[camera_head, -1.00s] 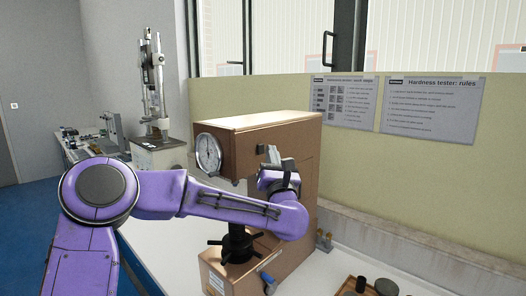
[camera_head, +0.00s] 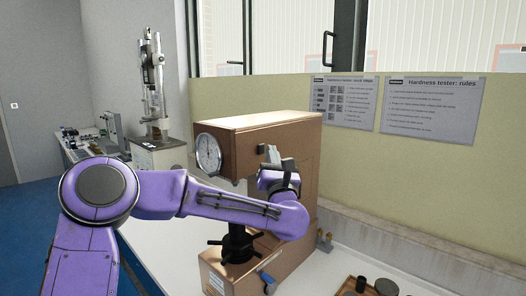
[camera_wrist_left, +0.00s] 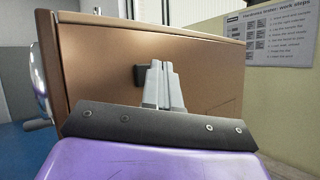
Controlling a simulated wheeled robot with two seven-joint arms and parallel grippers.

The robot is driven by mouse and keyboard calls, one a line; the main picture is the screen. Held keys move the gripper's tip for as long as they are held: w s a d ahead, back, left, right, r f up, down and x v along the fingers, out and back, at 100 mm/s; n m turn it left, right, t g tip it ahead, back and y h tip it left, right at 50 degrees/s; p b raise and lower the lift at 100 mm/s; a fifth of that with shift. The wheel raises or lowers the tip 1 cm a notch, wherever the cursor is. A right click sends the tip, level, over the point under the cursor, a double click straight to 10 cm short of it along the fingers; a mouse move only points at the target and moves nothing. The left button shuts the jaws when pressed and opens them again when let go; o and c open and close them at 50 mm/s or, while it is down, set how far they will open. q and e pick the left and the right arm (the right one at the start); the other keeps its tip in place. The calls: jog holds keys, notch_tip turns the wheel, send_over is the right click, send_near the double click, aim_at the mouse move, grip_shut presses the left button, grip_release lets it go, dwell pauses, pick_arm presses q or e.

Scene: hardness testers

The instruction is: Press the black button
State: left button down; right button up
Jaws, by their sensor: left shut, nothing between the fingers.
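The brown hardness tester (camera_head: 265,122) stands on the white bench with a round dial gauge (camera_head: 208,154) on its front. The black button (camera_head: 261,149) is on the tester's side face. It also shows in the left wrist view (camera_wrist_left: 139,75), partly behind the fingers. My left gripper (camera_head: 271,152) is shut and empty, its grey fingertips at the tester's side just right of the button. In the left wrist view the closed fingers (camera_wrist_left: 157,66) point at the side face beside the button. I cannot tell whether they touch it. My right gripper is not in view.
A wooden tray (camera_head: 347,287) with dark cylinders lies at the lower right of the bench. A black spindle wheel (camera_head: 238,243) and a blue-handled lever (camera_head: 268,281) are below my left forearm. Another tester (camera_head: 155,100) stands at the back left.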

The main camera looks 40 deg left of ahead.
pick_arm(q)
jog(key=shift+a+f, duration=0.1)
jog(key=shift+a+b, duration=0.3)
jog(key=shift+a, duration=0.1)
jog(key=shift+a, duration=0.25)
dwell(0.4)
jog(key=shift+d+b, duration=0.75)
jog(key=shift+b, duration=0.1)
